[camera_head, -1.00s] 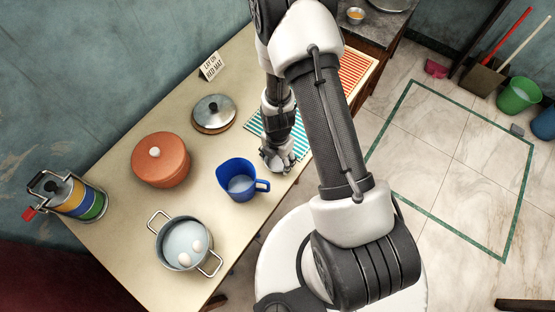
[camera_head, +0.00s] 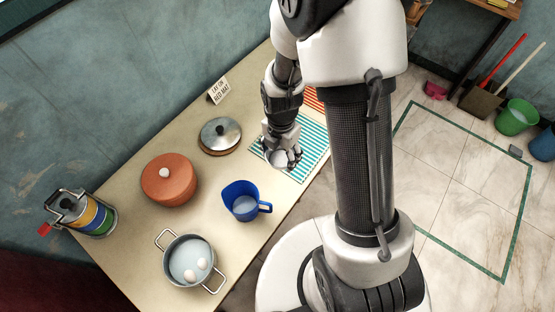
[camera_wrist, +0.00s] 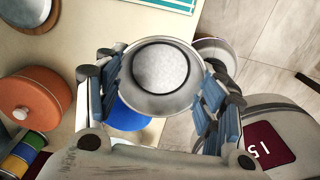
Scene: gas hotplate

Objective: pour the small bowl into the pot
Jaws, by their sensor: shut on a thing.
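My gripper (camera_head: 282,157) is shut on a small pale bowl (camera_wrist: 160,105), one finger on each side of its rim. The bowl is roughly upright and holds white, grainy contents (camera_wrist: 160,68). In the head view it hangs by the blue-striped mat, behind and right of the blue jug. An open steel pot (camera_head: 188,261) with two side handles stands at the table's front, with pale liquid and white egg-like things inside. It is well away from the bowl and I cannot make it out in the wrist view.
A blue jug (camera_head: 241,202) stands between bowl and steel pot. A lidded orange pot (camera_head: 168,181), a round metal lid (camera_head: 220,134), a stacked tin carrier (camera_head: 82,212) and a sign (camera_head: 218,90) are on the table (camera_head: 125,200). A blue-striped mat (camera_head: 312,150) lies at the right edge.

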